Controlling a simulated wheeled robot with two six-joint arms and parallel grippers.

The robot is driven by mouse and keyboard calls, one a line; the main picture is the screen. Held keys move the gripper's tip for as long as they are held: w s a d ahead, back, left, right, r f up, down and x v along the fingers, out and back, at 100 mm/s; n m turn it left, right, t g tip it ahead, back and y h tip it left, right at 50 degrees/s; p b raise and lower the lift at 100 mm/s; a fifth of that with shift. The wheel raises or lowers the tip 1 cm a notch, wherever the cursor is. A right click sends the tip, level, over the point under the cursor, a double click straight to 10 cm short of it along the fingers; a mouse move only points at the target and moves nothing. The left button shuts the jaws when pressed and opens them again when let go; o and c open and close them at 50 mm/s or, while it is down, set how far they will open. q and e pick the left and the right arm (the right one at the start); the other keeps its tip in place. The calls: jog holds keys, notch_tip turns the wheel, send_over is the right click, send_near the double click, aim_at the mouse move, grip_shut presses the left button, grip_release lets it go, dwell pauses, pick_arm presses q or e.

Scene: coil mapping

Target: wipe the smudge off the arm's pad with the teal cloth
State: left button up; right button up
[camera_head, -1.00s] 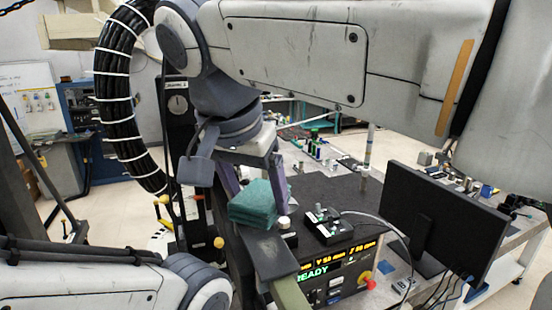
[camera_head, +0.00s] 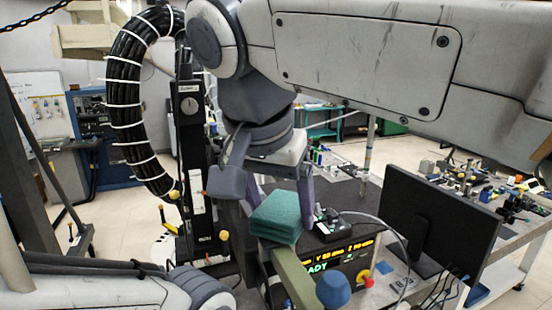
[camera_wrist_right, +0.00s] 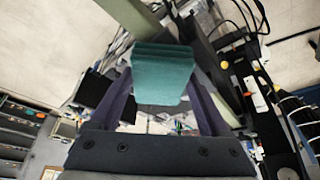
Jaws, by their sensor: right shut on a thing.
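The teal cloth (camera_head: 275,217) is a thick folded block between the fingers of my right gripper (camera_head: 279,198). In the right wrist view the same cloth (camera_wrist_right: 162,76) sits between the two purple-grey fingers of the gripper (camera_wrist_right: 161,100). My right gripper is shut on it. The cloth is at the upper end of an olive-green arm (camera_head: 293,279) and hides what lies under it. I cannot tell if it touches the pad. No smudge shows. My left arm comes in at the lower left; its gripper is out of view.
A lit control panel (camera_head: 343,258) with a red knob stands just right of the olive arm. A blue rounded part (camera_head: 333,290) is in front of it. A black monitor (camera_head: 432,225) stands to the right. A black ribbed hose (camera_head: 128,100) loops at the left.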

jog(key=shift+s+d, duration=0.15)
jog(key=shift+s, duration=0.25)
jog(key=r, duration=0.1)
jog(key=r+p, duration=0.1)
jog(key=shift+s+d+r+p, duration=0.15)
jog(key=shift+d+r+p, duration=0.1)
jog(key=shift+r+p, duration=0.35)
jog(key=shift+p, duration=0.1)
jog(key=shift+a+r+p, duration=0.3)
jog(key=shift+r+p, duration=0.35)
jog(key=shift+r, duration=0.2)
jog(key=shift+d+r+p, duration=0.1)
jog(key=shift+r+p, duration=0.55)
jog(key=shift+r, duration=0.05)
jog(key=shift+r+p, duration=0.85)
jog(key=shift+r, duration=0.1)
